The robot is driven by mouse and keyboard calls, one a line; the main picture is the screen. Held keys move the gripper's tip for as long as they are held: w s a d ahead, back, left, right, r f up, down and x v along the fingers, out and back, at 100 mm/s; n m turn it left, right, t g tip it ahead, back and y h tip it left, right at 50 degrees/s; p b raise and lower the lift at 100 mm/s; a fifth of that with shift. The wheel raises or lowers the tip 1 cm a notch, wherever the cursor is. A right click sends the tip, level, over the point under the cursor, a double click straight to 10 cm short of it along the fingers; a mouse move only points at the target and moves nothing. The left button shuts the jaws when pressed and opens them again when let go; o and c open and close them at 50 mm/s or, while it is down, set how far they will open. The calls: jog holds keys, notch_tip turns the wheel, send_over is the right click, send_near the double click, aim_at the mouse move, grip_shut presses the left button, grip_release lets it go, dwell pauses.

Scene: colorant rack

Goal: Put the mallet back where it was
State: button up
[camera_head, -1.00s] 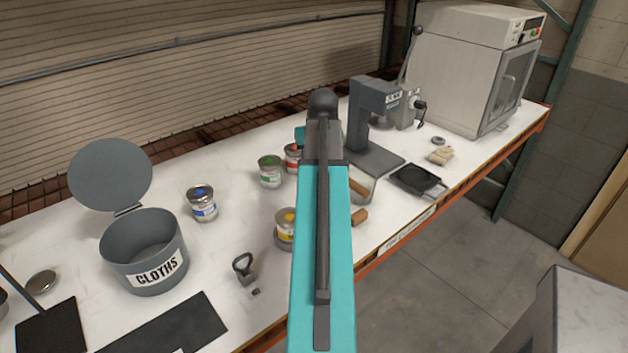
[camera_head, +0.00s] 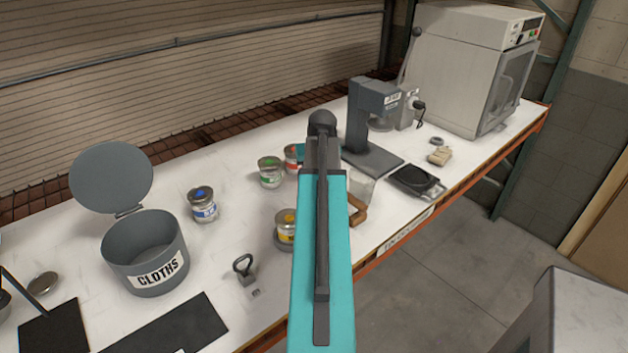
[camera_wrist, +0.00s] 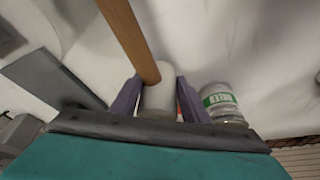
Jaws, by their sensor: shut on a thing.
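In the wrist view the mallet has a pale cylindrical head (camera_wrist: 158,99) and a brown wooden handle (camera_wrist: 127,38). My gripper (camera_wrist: 158,103) is shut on the head, with one purple finger on each side. The handle runs up and out of the picture. In the head view my teal arm hides the gripper and most of what it holds. A brown wooden piece (camera_head: 359,210) shows just right of the arm; I cannot tell whether it is the mallet's handle.
A green-labelled can (camera_head: 270,172), also in the wrist view (camera_wrist: 221,104), stands near a red-labelled can (camera_head: 292,158). A yellow can (camera_head: 285,226), blue can (camera_head: 202,204), cloths bin (camera_head: 145,262) and grey press (camera_head: 372,115) share the bench. The bench's front edge is at right.

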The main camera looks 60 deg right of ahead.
jog(key=shift+f, duration=1.2)
jog(key=shift+f, duration=0.15)
jog(key=o, duration=1.2)
jog(key=shift+c, duration=0.2)
jog(key=shift+r, duration=0.2)
jog(key=b+v, duration=0.1)
jog(key=v, duration=1.1)
jog(key=shift+b, duration=0.4)
jog(key=shift+s, duration=0.15)
